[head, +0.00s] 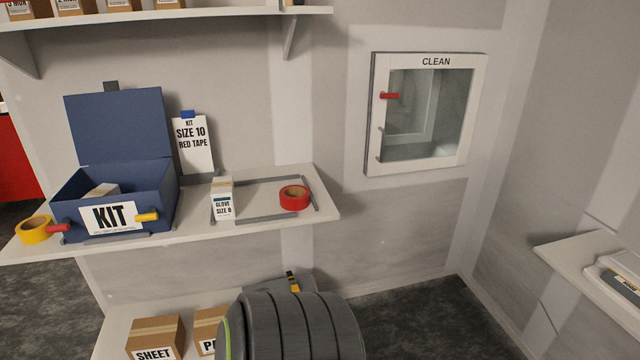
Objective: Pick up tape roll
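A red tape roll (294,197) lies flat near the right end of the white bench shelf, inside a grey outlined area. A yellow tape roll (33,229) lies at the left end of the same shelf, beside the blue kit box. A card (194,147) behind the shelf reads "KIT SIZE 10 RED TAPE". Neither of my grippers shows in the head view. A dark ribbed cylindrical part at the bottom middle looks like one of my arm links.
The open blue kit box (113,205) has something pale inside. A small glove box (222,198) stands left of the red roll. Cardboard boxes (155,337) sit on the lower shelf. A "CLEAN" hatch (427,170) is on the wall. An upper shelf (200,13) overhangs.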

